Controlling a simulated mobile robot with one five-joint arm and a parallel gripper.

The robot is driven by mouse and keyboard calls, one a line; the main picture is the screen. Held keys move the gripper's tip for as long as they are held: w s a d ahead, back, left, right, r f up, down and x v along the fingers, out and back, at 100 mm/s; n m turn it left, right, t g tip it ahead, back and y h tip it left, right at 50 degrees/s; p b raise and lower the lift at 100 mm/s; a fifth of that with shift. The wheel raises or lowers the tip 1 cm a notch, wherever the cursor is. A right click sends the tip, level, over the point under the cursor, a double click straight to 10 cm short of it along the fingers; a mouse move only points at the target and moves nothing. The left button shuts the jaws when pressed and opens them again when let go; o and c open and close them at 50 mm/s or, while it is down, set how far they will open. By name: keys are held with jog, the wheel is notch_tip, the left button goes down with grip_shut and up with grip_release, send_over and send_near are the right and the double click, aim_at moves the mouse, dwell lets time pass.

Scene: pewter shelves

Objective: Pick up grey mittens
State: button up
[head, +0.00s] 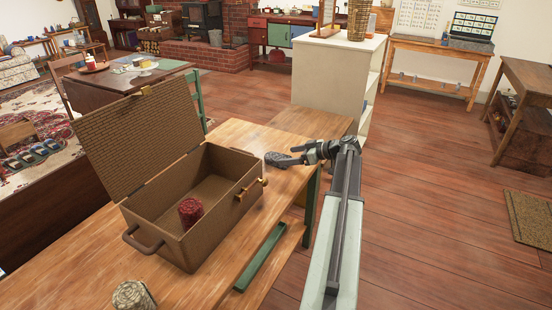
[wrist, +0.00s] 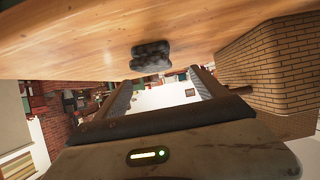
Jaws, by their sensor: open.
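The grey mittens (wrist: 152,57) show in the wrist view as a dark grey, lumpy bundle lying on the wooden table top. In the head view a dark grey shape (head: 280,160), which looks like the mittens, lies beside the wicker basket, right at my gripper's end. My gripper (wrist: 162,82) is open and empty, with its two fingers spread. The mittens lie beyond the fingertips, roughly in line with the gap. In the head view my gripper (head: 312,153) reaches in from the right, low over the table; its fingers are hard to tell from the dark shape.
The open wicker basket (head: 160,238) stands on the table (head: 90,262), lid up, with a red cylinder (head: 190,212) inside. It also shows at the right of the wrist view (wrist: 268,62). A patterned roll (head: 133,296) lies in front. A white shelf unit (head: 322,88) stands behind.

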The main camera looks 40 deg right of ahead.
aim_at(277, 156)
jog(key=shift+b+x, duration=0.5)
jog(key=shift+x, duration=0.35)
jog(key=x, duration=0.1)
jog(key=b+x, duration=0.1)
jog(key=x, duration=0.1)
jog(key=d+b+x, duration=0.1)
jog(key=x, duration=0.1)
jog(key=shift+w+f, duration=0.3)
jog(key=shift+w+a, duration=0.1)
jog(key=shift+w, duration=0.1)
jog(key=shift+c, duration=0.3)
jog(key=shift+r, duration=0.1)
jog(key=c, duration=1.4)
jog(key=shift+r, duration=0.1)
notch_tip(277, 156, up, 10)
jog(key=p, duration=1)
